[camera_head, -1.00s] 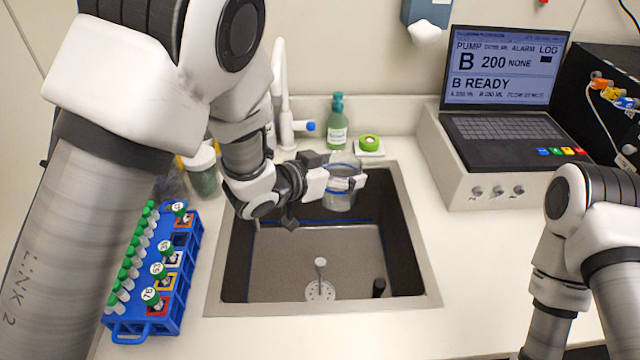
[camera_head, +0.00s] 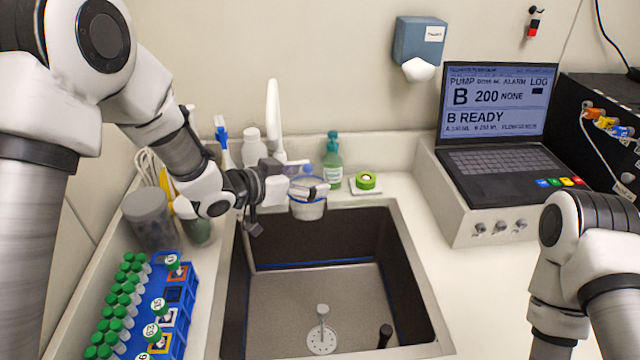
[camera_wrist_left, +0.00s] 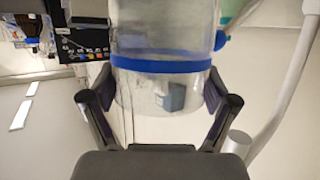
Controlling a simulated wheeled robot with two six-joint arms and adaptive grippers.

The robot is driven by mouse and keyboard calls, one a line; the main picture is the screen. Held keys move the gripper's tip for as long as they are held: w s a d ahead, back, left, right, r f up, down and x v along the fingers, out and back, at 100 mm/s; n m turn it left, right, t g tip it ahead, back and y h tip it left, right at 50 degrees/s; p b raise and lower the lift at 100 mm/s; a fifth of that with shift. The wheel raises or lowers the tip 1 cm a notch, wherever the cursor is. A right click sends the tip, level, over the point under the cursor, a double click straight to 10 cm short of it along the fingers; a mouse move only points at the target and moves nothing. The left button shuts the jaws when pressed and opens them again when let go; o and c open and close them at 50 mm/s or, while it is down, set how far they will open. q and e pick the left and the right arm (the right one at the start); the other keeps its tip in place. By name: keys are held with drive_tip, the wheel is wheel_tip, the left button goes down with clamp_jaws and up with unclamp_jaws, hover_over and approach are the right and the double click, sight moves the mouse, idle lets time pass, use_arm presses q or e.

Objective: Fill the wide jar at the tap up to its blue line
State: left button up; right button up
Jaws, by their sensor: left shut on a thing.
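The wide jar (camera_head: 308,209) is clear with a blue band and hangs over the back edge of the sink, close to the tap. My left gripper (camera_head: 308,190) is shut on it from the left. In the left wrist view the jar (camera_wrist_left: 160,95) stands between the two fingers, with its blue line (camera_wrist_left: 160,63) running across it. I cannot tell a water level in it. The white tap (camera_head: 273,115) rises behind and left of the jar; a white curved pipe also shows at the right of the wrist view. My right gripper is out of view.
The sink (camera_head: 424,285) is open below, with an upright drain plug (camera_head: 323,325). A blue tube rack (camera_head: 176,325) is at left, a laptop (camera_head: 490,160) at right.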

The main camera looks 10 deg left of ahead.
use_arm(q)
drive_tip(key=w+a+p, duration=0.3)
drive_tip(key=a, duration=0.4)
drive_tip(key=shift+w+a+p, duration=0.35)
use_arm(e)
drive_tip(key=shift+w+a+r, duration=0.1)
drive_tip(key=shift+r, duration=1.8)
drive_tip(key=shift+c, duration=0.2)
